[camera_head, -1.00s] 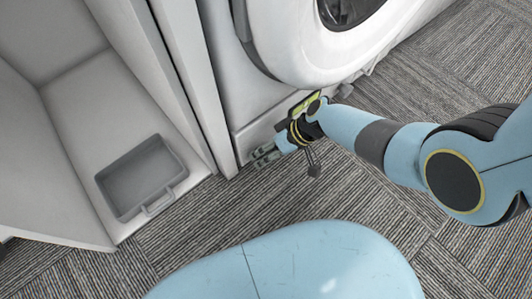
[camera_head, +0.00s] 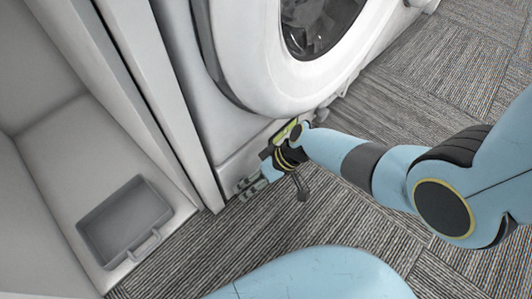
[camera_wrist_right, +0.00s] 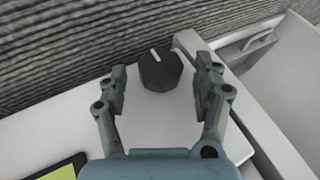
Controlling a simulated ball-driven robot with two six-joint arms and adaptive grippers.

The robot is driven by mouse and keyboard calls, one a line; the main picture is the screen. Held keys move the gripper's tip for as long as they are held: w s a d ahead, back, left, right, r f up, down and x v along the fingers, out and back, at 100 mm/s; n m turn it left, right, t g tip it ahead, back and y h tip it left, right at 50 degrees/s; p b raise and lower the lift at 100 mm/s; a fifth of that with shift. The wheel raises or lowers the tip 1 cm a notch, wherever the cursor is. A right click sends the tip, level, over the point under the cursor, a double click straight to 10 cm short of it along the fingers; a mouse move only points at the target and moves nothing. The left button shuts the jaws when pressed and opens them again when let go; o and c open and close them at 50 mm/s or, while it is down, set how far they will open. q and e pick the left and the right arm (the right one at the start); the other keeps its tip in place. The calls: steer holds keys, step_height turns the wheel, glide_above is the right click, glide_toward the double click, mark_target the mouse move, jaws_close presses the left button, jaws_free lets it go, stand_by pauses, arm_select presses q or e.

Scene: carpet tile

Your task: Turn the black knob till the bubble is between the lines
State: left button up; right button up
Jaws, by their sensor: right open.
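The black knob (camera_wrist_right: 159,69) shows in the right wrist view, with a white pointer mark on its top. It stands out from a white surface. My right gripper (camera_wrist_right: 162,82) is open, with one finger on each side of the knob and gaps between. In the head view my right gripper (camera_head: 250,187) is low at the front of the white washing machine (camera_head: 225,120), and the knob is hidden there. A yellow-green level (camera_head: 285,131) sits just above the gripper, partly covered by my arm. Its corner shows in the wrist view (camera_wrist_right: 62,172); the bubble and lines cannot be made out.
A grey tray (camera_head: 124,222) with a handle lies on a white cabinet floor (camera_head: 60,145) at the left. A white panel stands between cabinet and machine. The carpet (camera_head: 345,225) in front of the machine is clear.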

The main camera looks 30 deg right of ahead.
steer(key=v, duration=1.1)
